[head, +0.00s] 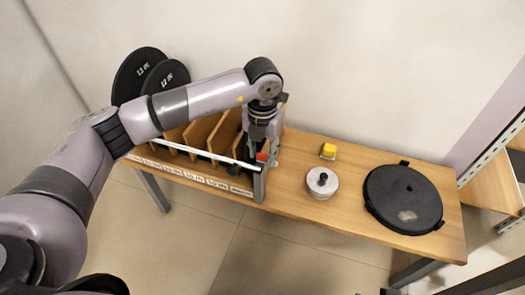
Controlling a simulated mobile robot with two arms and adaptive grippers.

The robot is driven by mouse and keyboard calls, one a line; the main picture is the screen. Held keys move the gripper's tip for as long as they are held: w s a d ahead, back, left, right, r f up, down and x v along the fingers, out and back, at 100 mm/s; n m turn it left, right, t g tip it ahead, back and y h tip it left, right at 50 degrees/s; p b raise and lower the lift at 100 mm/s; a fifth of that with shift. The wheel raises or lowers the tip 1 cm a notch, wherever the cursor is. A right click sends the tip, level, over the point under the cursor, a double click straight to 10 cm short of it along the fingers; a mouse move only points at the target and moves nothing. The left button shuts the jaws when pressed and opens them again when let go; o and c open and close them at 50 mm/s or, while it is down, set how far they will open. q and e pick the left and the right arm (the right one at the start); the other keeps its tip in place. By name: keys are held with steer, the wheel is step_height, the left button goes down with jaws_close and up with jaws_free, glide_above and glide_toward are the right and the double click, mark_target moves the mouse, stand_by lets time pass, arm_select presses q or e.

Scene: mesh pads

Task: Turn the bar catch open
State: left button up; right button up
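A wooden rack (201,132) with upright dividers stands on the left part of the bench. A pale bar (190,151) runs across its front, with its right end at a grey end post (259,186). A small red-orange part (262,157), which looks like the catch, shows at that end. My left gripper (262,156) points down right at this part. Its fingers are small and dark here, and I cannot tell whether they touch or grip it. The gripper partly hides the catch and the bar's end. My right gripper is not in view.
Two black discs (138,74) stand behind the rack at left. To the right on the wooden bench (290,152) are a silver weight with a black knob (321,184), a yellow block (328,151) and a large black disc (403,200). A shelf unit (492,182) stands at far right.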

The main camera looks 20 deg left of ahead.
mark_target(263, 154)
arm_select(q)
steer(key=o, duration=0.3)
step_height(263, 154, up, 12)
stand_by(0.7)
stand_by(0.3)
